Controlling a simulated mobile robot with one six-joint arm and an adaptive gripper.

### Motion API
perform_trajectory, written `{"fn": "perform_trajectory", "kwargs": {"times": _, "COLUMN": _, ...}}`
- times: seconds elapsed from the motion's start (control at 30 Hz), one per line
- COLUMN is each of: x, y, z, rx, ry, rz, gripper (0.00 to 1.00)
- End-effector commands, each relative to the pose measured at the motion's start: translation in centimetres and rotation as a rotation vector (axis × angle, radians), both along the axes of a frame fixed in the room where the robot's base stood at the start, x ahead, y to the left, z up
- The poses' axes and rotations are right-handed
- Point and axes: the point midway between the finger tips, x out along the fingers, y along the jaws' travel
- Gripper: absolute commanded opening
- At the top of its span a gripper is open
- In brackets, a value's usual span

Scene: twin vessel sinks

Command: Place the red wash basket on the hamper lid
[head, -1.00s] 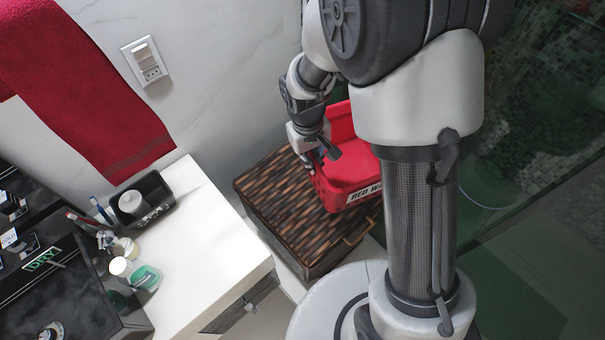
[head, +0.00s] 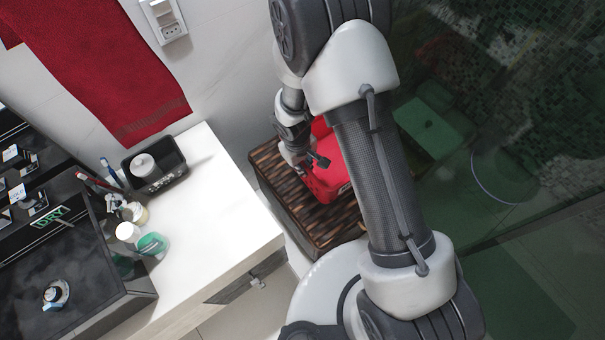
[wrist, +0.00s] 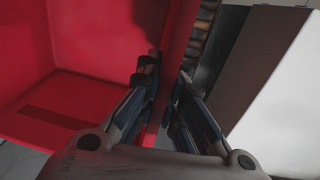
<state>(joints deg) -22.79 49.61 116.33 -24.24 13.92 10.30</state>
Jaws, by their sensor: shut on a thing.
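The red wash basket (head: 327,183) is over the brown wicker hamper lid (head: 318,228) in the head view, partly hidden behind my arm. I cannot tell whether it touches the lid. My gripper (head: 306,164) is at the basket's left side. In the wrist view, my gripper (wrist: 167,78) is shut on the basket's wall, with one finger on each side of it. The basket's inside (wrist: 85,45) fills the left of that view and looks empty. A strip of wicker (wrist: 201,38) shows just beyond the wall.
A white counter (head: 215,205) stands left of the hamper. It bears a black tray (head: 158,185), bottles, and a black box marked DRY (head: 75,265). A wall is behind the hamper, with a red towel (head: 95,65) hanging on it. Dark green glass is at the right.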

Motion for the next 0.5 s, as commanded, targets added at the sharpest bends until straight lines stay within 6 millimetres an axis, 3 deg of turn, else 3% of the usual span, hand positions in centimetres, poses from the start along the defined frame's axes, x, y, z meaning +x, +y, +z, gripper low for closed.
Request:
{"fn": "perform_trajectory", "kwargs": {"times": 0.17, "x": 0.0, "y": 0.0, "z": -1.5, "rx": -0.001, "ry": 0.001, "rz": 0.0, "gripper": 0.0}}
{"fn": "perform_trajectory", "kwargs": {"times": 0.33, "x": 0.0, "y": 0.0, "z": -4.2, "rx": -0.001, "ry": 0.001, "rz": 0.0, "gripper": 0.0}}
{"fn": "perform_trajectory", "kwargs": {"times": 0.5, "x": 0.0, "y": 0.0, "z": -4.4, "rx": 0.001, "ry": -0.001, "rz": 0.0, "gripper": 0.0}}
